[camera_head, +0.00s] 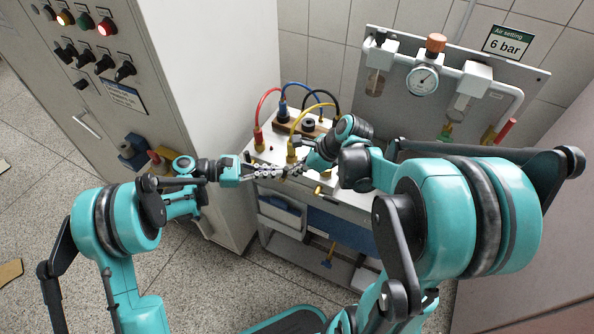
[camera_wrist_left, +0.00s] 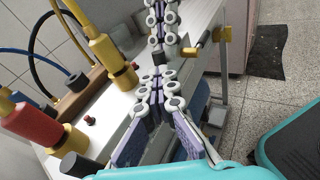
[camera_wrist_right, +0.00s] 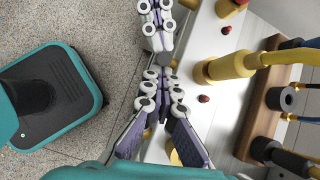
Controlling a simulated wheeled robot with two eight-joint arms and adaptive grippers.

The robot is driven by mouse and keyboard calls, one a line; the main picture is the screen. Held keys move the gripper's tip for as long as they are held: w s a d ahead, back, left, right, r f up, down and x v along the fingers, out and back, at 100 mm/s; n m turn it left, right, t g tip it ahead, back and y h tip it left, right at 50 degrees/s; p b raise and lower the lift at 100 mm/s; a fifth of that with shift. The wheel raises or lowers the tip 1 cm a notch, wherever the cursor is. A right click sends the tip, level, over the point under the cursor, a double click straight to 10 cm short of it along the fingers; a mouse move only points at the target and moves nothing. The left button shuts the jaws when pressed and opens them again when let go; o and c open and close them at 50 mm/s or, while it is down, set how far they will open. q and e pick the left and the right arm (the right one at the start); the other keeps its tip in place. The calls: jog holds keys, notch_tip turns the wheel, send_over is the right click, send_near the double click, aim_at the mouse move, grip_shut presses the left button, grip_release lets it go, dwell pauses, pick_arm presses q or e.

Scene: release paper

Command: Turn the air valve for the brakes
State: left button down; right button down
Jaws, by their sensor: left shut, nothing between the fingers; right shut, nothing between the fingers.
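My left gripper (camera_head: 275,173) and right gripper (camera_head: 303,168) are shut and empty. They meet almost tip to tip over the front of the white-topped cart (camera_head: 265,180). In the left wrist view, my left gripper (camera_wrist_left: 158,82) points at the right one (camera_wrist_left: 163,25). The right wrist view shows my right gripper (camera_wrist_right: 162,80) facing the left one (camera_wrist_right: 157,20). A brass fitting (camera_head: 321,192) sticks out of the cart's front edge; it also shows in the left wrist view (camera_wrist_left: 193,51). A red handle (camera_head: 505,130) sits on the air panel. I cannot tell which is the brake valve.
Red, blue, black and yellow hoses plug into the cart top, the yellow plug (camera_head: 291,150) close behind the grippers. The air panel carries a gauge (camera_head: 422,80) and a "6 bar" sign (camera_head: 507,42). A grey cabinet (camera_head: 190,90) stands left. The floor in front is clear.

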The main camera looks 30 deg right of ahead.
pick_arm(q)
jog(key=c, duration=1.5)
grip_release()
jog(key=shift+s+d, duration=0.3)
jog(key=shift+s, duration=0.05)
jog(key=shift+c, duration=0.2)
jog(key=shift+w+a, duration=0.1)
jog(key=shift+w, duration=0.05)
